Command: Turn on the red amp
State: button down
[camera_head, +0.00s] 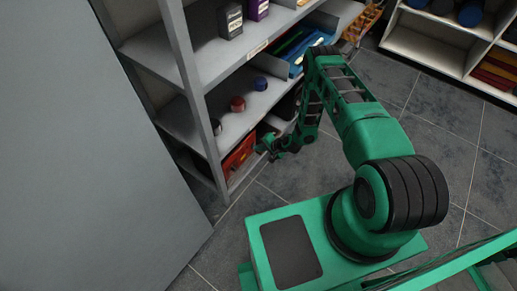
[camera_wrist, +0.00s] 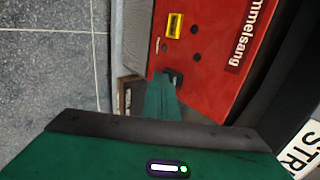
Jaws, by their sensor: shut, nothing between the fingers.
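The red amp (camera_head: 238,156) sits on the lowest shelf, partly hidden by the shelf upright. In the wrist view its red face (camera_wrist: 212,70) fills the upper middle, with white lettering ending "mmelsang", a yellow-framed part (camera_wrist: 174,26) and small dark round parts. My gripper (camera_head: 264,148) is in front of the amp, at the shelf's open side. In the wrist view my gripper (camera_wrist: 170,82) is shut and empty, its tip over the lower left edge of the red face. A dark piece shows at the tip; I cannot tell whether the tip touches the face.
Above the amp, a shelf (camera_head: 225,132) holds a red round item (camera_head: 237,104) and a blue one (camera_head: 260,83). A shelf upright (camera_head: 190,80) stands left of the amp. A grey panel (camera_head: 80,170) fills the left. Tiled floor (camera_head: 440,140) is open at right.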

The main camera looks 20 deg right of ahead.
jog(key=shift+w, duration=0.1)
dwell(0.3)
jog(key=shift+w+a+f, duration=0.2)
jog(key=shift+w+f, duration=0.05)
jog(key=shift+f, duration=0.15)
